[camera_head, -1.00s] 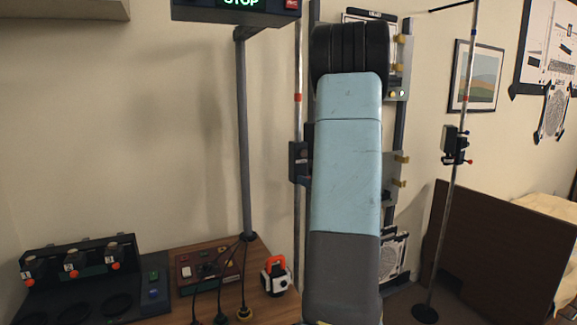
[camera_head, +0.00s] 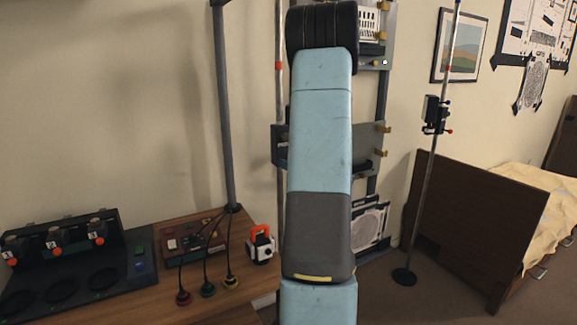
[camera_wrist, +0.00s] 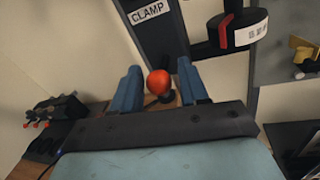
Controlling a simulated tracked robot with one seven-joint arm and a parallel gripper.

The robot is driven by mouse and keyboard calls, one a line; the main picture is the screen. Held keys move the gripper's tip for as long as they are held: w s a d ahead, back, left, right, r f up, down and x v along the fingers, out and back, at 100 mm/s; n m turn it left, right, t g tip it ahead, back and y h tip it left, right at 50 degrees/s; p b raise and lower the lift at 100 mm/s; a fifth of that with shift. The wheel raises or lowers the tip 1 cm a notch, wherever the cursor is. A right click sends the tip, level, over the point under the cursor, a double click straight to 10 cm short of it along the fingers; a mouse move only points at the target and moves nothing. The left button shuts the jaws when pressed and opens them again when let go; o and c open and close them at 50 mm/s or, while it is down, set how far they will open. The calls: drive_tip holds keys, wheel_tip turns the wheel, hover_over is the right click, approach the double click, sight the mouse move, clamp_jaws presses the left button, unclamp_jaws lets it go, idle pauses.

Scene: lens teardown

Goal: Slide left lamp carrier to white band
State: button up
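The left pole (camera_head: 279,95) stands left of my arm in the head view and bears a red band (camera_head: 278,65). The left lamp carrier (camera_head: 280,150) shows as a dark edge on it, mostly hidden behind my arm. In the wrist view a dark body labelled CLAMP (camera_wrist: 152,35) lies ahead, with a round red knob (camera_wrist: 158,83) below it. My gripper (camera_wrist: 160,87) is open, with one blue finger either side of the knob and small gaps visible. A dark cylinder with a red stripe and white label (camera_wrist: 250,34) is at upper right. I cannot make out the white band.
A second pole (camera_head: 431,170) with a dark carrier (camera_head: 434,115) stands to the right, near a brown bed board (camera_head: 465,225). A wooden desk (camera_head: 130,312) at lower left holds a control box, cables and an orange-handled device (camera_head: 262,243). A grey rack stands behind my arm.

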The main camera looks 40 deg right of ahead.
drive_tip(key=shift+o, duration=0.3)
drive_tip(key=shift+s, duration=0.1)
drive_tip(key=s, duration=1.3)
drive_tip(key=shift+s, duration=0.3)
drive_tip(key=shift+w+a, duration=0.1)
drive_tip(key=shift+a, duration=0.05)
